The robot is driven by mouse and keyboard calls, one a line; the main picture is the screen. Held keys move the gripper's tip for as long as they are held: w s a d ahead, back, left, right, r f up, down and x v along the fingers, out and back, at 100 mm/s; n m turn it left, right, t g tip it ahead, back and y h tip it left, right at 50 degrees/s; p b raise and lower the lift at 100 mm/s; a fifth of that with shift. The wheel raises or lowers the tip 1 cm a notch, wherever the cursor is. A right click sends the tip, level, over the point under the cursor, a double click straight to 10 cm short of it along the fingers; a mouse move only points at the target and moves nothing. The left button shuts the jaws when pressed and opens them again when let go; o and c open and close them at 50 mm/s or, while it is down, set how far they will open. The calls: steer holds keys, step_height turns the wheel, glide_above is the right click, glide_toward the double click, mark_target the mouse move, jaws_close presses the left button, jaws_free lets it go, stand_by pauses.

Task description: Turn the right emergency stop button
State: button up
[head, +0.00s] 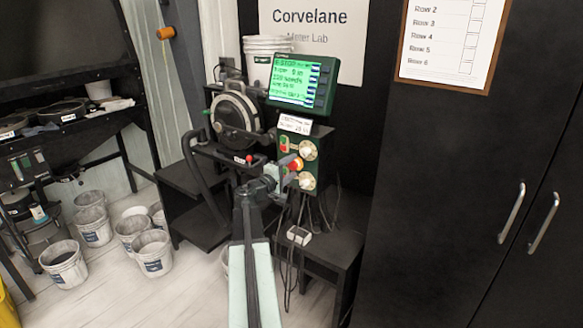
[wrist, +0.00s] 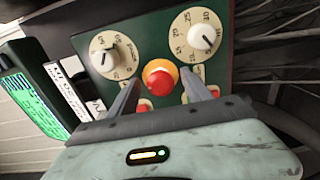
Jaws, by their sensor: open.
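The emergency stop button (wrist: 159,82) is a round red knob on a yellow-orange collar, mounted on a green control panel (wrist: 152,38). In the head view, the button (head: 296,165) shows at the panel's left-middle, partly behind my gripper. My gripper (wrist: 160,77) is open, with one finger on each side of the button in the wrist view. I cannot tell whether the fingers touch it or stop short of it. Nothing else is between the fingers. No second emergency stop button is clearly in view.
Two cream dials (wrist: 195,36) and (wrist: 115,54) flank the button. Small red parts show beside the fingers. A green-lit display (head: 300,82) reading E STOP stands above the panel, and a round black seed meter (head: 236,118) stands left. Cables hang below. Several buckets (head: 152,253) stand left.

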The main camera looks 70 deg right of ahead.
jaws_close()
steer(key=shift+d, duration=0.5)
steer(key=shift+a, duration=0.4)
steer(key=shift+a+m, duration=0.1)
steer(key=shift+m, duration=0.4)
steer(key=m, duration=0.3)
steer(key=shift+w+a, duration=0.1)
steer(key=shift+m, duration=1)
